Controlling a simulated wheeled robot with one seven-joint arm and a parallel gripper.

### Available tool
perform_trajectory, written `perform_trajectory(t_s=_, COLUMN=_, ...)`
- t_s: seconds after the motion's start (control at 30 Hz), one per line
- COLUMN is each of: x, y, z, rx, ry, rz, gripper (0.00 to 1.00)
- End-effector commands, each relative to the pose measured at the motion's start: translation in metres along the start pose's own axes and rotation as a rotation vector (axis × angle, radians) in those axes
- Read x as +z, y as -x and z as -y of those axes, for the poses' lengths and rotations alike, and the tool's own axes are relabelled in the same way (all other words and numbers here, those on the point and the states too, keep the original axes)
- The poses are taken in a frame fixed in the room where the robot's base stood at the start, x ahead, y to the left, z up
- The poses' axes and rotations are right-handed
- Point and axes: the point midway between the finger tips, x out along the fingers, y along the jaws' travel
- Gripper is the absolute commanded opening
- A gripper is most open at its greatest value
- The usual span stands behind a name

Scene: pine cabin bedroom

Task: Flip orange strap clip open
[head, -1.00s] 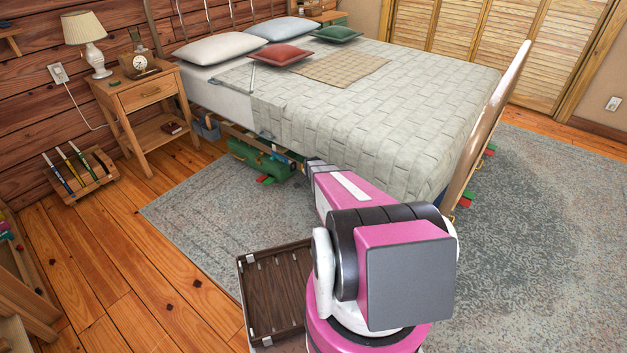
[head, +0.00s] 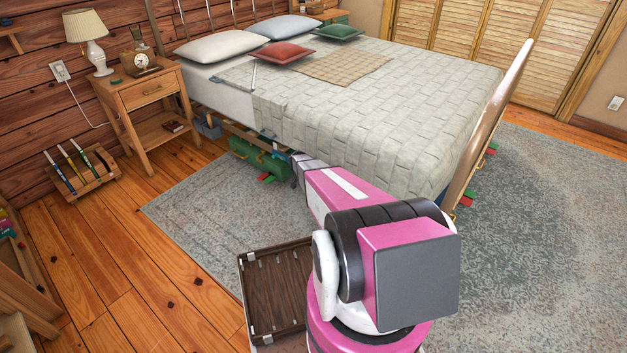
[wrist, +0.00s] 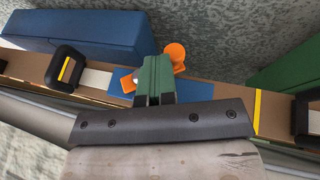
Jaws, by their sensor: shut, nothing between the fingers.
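The orange strap clip (wrist: 174,53) shows in the wrist view just beyond my fingertips, with a round tab and a smaller part below it. Another orange piece (wrist: 127,84) shows left of the fingers; whether the pieces join is hidden. My gripper (wrist: 154,64) is shut and empty, its green fingers over a blue patch (wrist: 192,91) on a tan rail and close to the clip. I cannot tell whether they touch it. In the head view my arm reaches to the bed's near side, and the clip cannot be made out.
The tan rail (wrist: 225,97) carries black buckles (wrist: 66,69) and pale straps. A blue box (wrist: 75,33) and a green box (wrist: 290,72) lie beyond it. The bed (head: 390,120) overhangs this area. A brown slatted tray (head: 275,290) is near my base.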

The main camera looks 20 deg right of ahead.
Motion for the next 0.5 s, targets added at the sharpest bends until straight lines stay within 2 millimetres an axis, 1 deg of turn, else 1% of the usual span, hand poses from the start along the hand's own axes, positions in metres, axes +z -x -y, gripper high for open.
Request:
perform_trajectory(t_s=0.03, x=-0.001, y=-0.004, z=0.005, rx=0.04, ry=0.018, rz=0.001, gripper=0.0)
perform_trajectory(t_s=0.4, x=0.005, y=-0.016, z=0.005, rx=0.323, ry=0.132, rz=0.012, gripper=0.0)
perform_trajectory(t_s=0.5, x=0.006, y=-0.014, z=0.002, rx=0.314, ry=0.128, rz=0.012, gripper=0.0)
